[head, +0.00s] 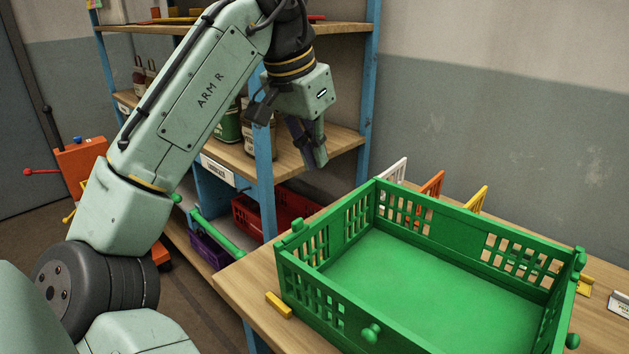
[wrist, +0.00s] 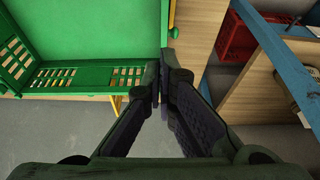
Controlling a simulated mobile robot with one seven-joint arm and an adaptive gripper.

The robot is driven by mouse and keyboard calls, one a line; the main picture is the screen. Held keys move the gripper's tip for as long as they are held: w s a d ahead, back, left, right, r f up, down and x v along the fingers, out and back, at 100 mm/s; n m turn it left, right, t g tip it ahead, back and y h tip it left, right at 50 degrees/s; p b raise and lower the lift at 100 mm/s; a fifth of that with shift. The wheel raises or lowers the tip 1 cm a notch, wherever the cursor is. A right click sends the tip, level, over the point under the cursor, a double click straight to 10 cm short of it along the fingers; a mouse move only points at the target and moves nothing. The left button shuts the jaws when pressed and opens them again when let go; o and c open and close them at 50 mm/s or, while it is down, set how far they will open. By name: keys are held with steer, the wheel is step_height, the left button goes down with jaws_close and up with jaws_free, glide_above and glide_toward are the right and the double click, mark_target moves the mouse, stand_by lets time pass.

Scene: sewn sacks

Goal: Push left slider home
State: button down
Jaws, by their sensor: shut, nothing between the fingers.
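The green crate (head: 436,215) stands on the wooden table and is empty. I cannot tell for sure which part is the left slider. My gripper (head: 318,158) is shut and empty, pointing down in the air beyond the crate's far left corner. In the wrist view my gripper (wrist: 163,78) has its fingertips together beside the crate (wrist: 100,22), not visibly touching it.
A small yellow block (head: 278,305) lies on the table (head: 240,285) by the crate's left side. White, orange (head: 432,184) and yellow racks stand behind the crate. The blue-post shelf (head: 264,165) with cans and a red bin (head: 285,210) stands behind my arm.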

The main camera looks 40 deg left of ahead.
mark_target(295, 228)
steer(key=b+x, duration=0.4)
steer(key=x, duration=0.6)
steer(key=shift+b, duration=0.4)
steer(key=shift+s+a+f+b, duration=0.1)
steer(key=shift+s+f+b, duration=0.15)
steer(key=shift+b, duration=0.25)
steer(key=s, duration=0.1)
steer(key=s+b, duration=0.1)
steer(key=shift+s+a+r, duration=0.1)
steer(key=shift+s+r, duration=0.15)
steer(key=shift+s, duration=0.15)
steer(key=shift+s+r, duration=0.1)
steer(key=shift+s, duration=0.2)
